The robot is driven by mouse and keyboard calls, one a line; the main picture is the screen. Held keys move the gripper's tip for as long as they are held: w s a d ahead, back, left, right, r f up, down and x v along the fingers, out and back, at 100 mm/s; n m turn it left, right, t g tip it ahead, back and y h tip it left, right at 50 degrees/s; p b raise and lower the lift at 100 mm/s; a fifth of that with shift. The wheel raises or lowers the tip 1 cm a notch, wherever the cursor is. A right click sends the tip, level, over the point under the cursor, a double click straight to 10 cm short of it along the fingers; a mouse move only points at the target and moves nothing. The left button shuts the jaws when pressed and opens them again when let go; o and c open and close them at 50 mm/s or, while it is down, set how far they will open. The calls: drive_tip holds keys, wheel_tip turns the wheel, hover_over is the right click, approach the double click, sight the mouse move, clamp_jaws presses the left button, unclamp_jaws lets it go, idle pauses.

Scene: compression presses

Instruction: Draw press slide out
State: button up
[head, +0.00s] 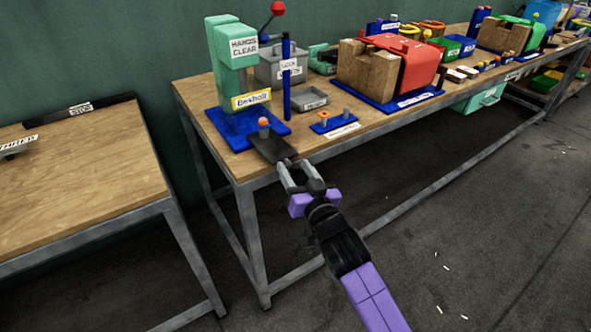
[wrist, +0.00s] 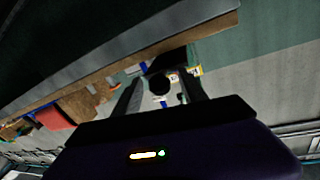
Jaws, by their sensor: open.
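In the wrist view a dark round knob (wrist: 160,85) shows between the two open fingers (wrist: 161,95). I cannot tell whether either finger touches it.
A red-black lever (head: 278,10), blue post (head: 287,75), grey bin (head: 275,65) and small blue stand with pegs (head: 334,122) are right of the press. Farther right is a red and wooden machine (head: 408,60). Another table (head: 80,175) stands left, across a gap.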

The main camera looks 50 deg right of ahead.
drive_tip(key=b+v, duration=0.1)
drive_tip(key=v, duration=0.6)
drive_tip(key=shift+s+a, duration=0.15)
drive_tip(key=shift+s, duration=0.15)
idle(0.3)
drive_tip(key=s+a+n+y+p, duration=0.3)
drive_tip(key=s+a, duration=0.6)
drive_tip(key=s, duration=0.4)
drive_tip(key=s+a+r+n+g+y+p, duration=0.1)
drive_tip(key=s+a+n+y+p, duration=0.2)
drive_tip(key=s+a, duration=0.7)
drive_tip(key=shift+s+a+r+n+y, duration=0.3)
drive_tip(key=shift+s+n+y, duration=0.65)
drive_tip(key=shift+s, duration=0.85)
